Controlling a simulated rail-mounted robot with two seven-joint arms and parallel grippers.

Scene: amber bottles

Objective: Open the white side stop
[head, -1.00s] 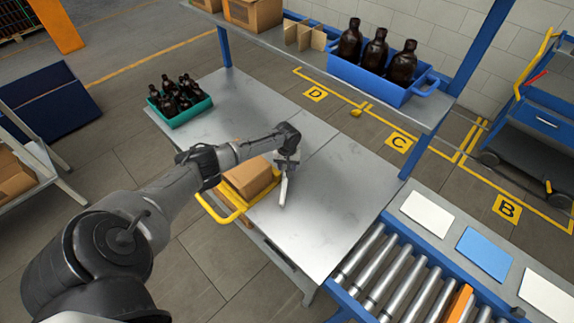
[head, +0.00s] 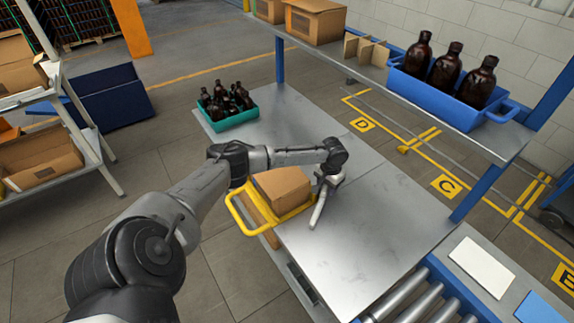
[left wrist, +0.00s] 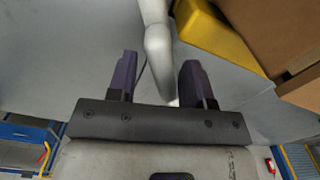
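The white side stop (head: 319,207) is a slim white bar by the near edge of the grey metal table (head: 365,235), to the right of the cardboard box. In the left wrist view the white bar (left wrist: 158,50) runs down from the top edge and its near end lies between my fingers. My left gripper (head: 328,180) is over the bar's far end. In the left wrist view its two dark fingers (left wrist: 157,80) stand apart, one on each side of the bar, with gaps visible. The bar's far end is hidden by the gripper in the head view. My right gripper is not in view.
A cardboard box (head: 283,189) with a yellow frame (head: 237,214) sits close left of the gripper. A teal crate of bottles (head: 232,119) stands farther back. A shelf with a blue crate (head: 430,92) overhangs the table's far side. The table's right part is clear.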

